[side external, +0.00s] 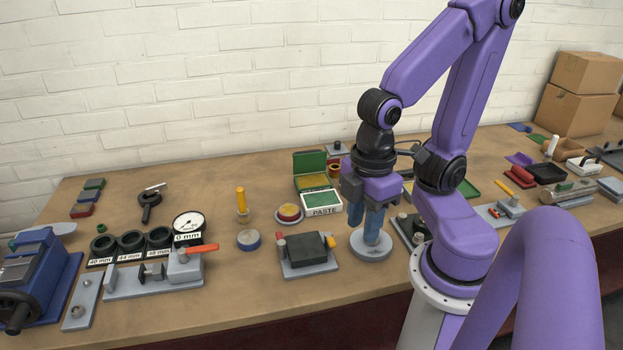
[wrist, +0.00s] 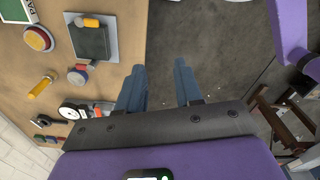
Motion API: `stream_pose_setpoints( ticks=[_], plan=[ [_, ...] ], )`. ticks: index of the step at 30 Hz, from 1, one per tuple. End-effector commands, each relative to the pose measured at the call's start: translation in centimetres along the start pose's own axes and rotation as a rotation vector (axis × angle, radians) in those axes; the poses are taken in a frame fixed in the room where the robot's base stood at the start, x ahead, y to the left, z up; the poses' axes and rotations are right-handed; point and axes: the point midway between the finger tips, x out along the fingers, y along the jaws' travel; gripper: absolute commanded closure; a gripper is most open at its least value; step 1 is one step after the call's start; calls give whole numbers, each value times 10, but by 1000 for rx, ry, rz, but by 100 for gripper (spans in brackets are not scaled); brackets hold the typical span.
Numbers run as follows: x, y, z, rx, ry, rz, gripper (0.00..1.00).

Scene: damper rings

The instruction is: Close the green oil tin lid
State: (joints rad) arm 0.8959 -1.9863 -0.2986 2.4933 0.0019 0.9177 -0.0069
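The green oil tin (side external: 312,184) stands toward the back of the bench in the side view. Its green lid (side external: 309,162) is open, standing up at the back of the tin. Part of the tin's front is hidden by the white box marked PASTE. My gripper (side external: 371,238) points down to the right of the tin and nearer the camera, well apart from it. In the wrist view my gripper (wrist: 159,82) has its two blue fingers apart with nothing between them. The oil tin does not show clearly there.
The green-topped PASTE box (side external: 322,203) stands just in front of the tin. A red-and-yellow round tin (side external: 289,214) and a grey fixture with a dark block (side external: 307,252) are nearby. A grey round base (side external: 370,246) appears under my fingers. Brick wall (side external: 200,80) stands behind.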

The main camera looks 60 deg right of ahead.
Motion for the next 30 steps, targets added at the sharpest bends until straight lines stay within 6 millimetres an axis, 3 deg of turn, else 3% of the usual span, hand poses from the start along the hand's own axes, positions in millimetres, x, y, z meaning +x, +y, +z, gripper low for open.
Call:
stream_pose_setpoints(
  ticks=[5,8,12,17,23,30],
  plan=[
    [-12,23,-27,29,-6,2,60],
    [-22,51,-51,52,-11,3,60],
    [-34,98,-77,81,-21,1,60],
    [-46,162,-94,115,-30,-4,60],
    [-55,247,-92,158,-38,-14,60],
    [-60,350,-53,210,-42,-29,60]
  ],
)
